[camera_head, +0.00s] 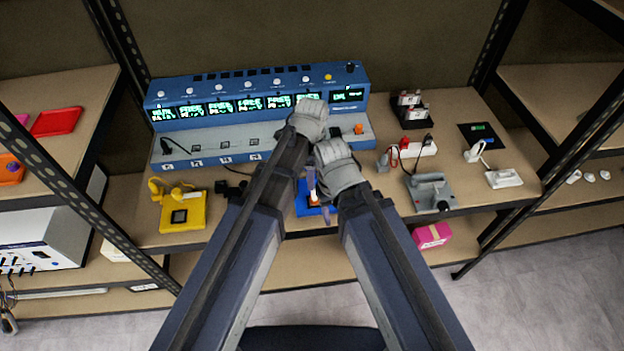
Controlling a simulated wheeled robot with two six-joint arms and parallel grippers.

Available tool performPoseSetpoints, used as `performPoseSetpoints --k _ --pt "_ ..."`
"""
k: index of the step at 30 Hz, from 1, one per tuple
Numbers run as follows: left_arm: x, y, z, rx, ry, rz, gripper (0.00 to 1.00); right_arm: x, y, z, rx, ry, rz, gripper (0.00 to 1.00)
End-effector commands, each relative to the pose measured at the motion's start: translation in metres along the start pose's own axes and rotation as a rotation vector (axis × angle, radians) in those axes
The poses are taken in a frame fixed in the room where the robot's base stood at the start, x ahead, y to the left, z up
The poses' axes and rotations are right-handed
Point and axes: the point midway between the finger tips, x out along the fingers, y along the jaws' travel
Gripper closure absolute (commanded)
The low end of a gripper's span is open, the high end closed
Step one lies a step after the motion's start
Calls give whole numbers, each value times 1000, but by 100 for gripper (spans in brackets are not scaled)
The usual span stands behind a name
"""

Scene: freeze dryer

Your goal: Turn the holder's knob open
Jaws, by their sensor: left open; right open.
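A small blue holder (328,209) sits at the table's front edge, between my two forearms. A white and orange upright part stands on it. Much of the holder is hidden by my arms, and I cannot make out its knob. My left gripper (310,115) is above and behind the holder, in front of the blue instrument. My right gripper (336,160) is lower and closer to the holder, slightly to its right. Both grippers are open, with their fingertips mostly hidden from this view. I see nothing held in either.
A long blue instrument (185,92) with lit displays stands along the back. A yellow holder (190,215) is on the left, a grey device (430,190) on the right. A power strip (415,149) and a black rack (411,120) stand behind the grey device.

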Motion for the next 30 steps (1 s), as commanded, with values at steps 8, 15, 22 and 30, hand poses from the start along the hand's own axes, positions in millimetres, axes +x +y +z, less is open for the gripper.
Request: performPoseSetpoints --k 8,15,22,30 --pt "2 0 0 0 0 0 35 2 0 0 0 0 0 50" --pt "2 0 0 0 0 0 60 2 0 0 0 0 0 50" --pt "2 0 0 0 0 0 85 2 0 0 0 0 0 50" --pt "2 0 0 0 0 0 100 2 0 0 0 0 0 50"
